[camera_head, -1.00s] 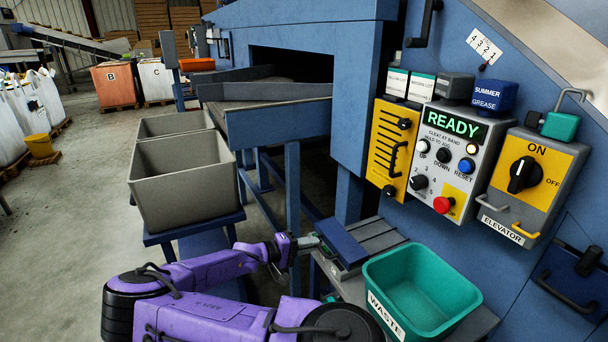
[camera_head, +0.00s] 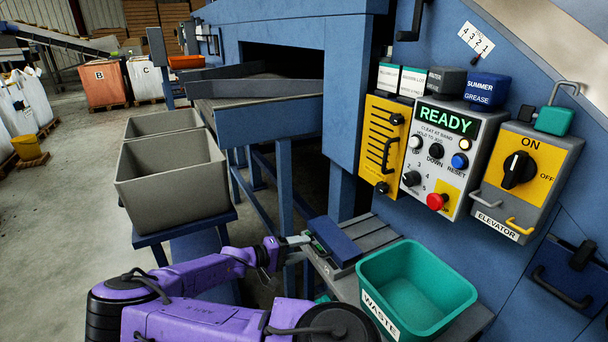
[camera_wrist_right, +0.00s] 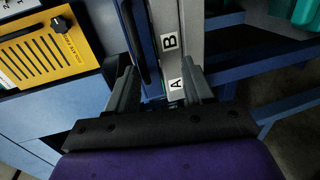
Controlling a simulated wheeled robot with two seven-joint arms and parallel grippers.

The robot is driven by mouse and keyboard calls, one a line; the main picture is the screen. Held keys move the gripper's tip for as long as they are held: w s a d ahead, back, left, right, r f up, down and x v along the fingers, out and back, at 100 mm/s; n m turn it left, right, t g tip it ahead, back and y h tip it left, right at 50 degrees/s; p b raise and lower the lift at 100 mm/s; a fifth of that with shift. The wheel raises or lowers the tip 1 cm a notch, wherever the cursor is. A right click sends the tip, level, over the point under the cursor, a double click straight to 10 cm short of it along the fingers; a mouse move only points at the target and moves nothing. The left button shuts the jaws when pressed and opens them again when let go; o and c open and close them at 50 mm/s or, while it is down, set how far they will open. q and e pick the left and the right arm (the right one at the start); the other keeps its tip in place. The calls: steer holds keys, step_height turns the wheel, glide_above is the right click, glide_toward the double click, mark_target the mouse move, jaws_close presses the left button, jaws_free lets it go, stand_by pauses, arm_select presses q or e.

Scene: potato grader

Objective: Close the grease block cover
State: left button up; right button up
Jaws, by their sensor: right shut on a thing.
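A blue cover-like plate (camera_head: 336,241) lies along the left part of a grey slatted block (camera_head: 378,236) on the bench; I take it to be the grease block cover. How far it is open is hard to tell. My right gripper (camera_head: 300,240) is at its left end, with a small green patch beside the fingertips. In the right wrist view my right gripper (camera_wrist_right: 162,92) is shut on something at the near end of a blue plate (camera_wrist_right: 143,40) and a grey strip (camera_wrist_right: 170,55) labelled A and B. The fingers hide the exact contact. My left gripper is not in view.
A green WASTE bin (camera_head: 416,292) stands just right of the block. The control panel (camera_head: 452,160), yellow slotted door (camera_head: 386,143) and elevator switch box (camera_head: 524,178) are on the machine wall. Grey crates (camera_head: 172,178) stand to the left.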

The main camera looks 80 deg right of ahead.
steer(key=v, duration=0.9)
steer(key=shift+w+a, duration=0.1)
